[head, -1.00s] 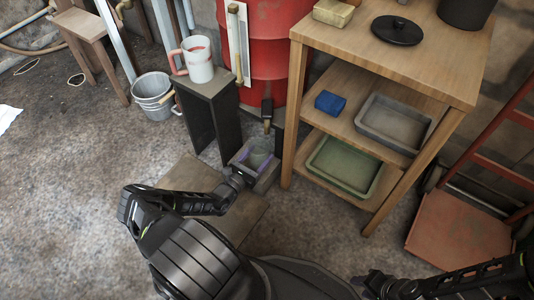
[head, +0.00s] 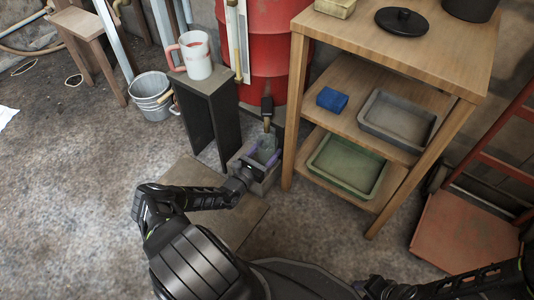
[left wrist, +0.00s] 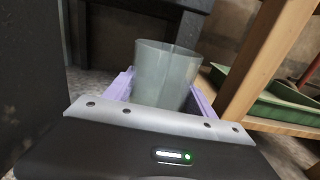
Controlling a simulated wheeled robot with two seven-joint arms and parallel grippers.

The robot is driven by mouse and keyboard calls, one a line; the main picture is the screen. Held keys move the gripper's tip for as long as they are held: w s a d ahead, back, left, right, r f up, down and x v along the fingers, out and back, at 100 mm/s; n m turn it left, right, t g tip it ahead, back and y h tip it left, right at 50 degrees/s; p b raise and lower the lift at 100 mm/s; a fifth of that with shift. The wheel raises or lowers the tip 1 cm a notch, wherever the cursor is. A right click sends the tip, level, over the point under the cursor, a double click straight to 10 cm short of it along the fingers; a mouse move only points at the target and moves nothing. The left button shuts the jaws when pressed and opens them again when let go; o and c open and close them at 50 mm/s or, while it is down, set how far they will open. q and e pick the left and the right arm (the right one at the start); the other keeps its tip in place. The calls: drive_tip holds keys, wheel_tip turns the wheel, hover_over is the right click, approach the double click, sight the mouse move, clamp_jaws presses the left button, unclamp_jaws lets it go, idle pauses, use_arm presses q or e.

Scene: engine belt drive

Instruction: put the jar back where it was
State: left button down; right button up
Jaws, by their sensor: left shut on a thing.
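The jar (head: 268,146) is clear, greenish glass. My left gripper (head: 264,159) is shut on it, with purple fingers on either side. The jar is upright or nearly so, below the tap (head: 267,106) of the red drum and over a small grey box (head: 270,181). I cannot tell whether it touches the box. In the left wrist view the jar (left wrist: 166,72) stands between the purple fingers and looks empty. My right gripper (head: 368,284) is low at the bottom of the head view, dark and too small to read.
A wooden shelf (head: 440,72) stands close on the right, with a green tray (head: 345,168), a grey tray (head: 398,120) and a blue cloth (head: 332,99). A dark stand (head: 224,128) on the left carries a jug (head: 197,60). Floor to the left is mostly clear.

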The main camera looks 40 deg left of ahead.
sight(261, 158)
use_arm(q)
drive_tip(key=shift+c, duration=1.5)
unclamp_jaws()
drive_tip(key=shift+f, duration=0.25)
drive_tip(key=shift+s+r, duration=0.15)
drive_tip(key=shift+s, duration=0.2)
drive_tip(key=s+p, duration=0.3)
drive_tip(key=s, duration=0.3)
drive_tip(key=shift+s, duration=0.6)
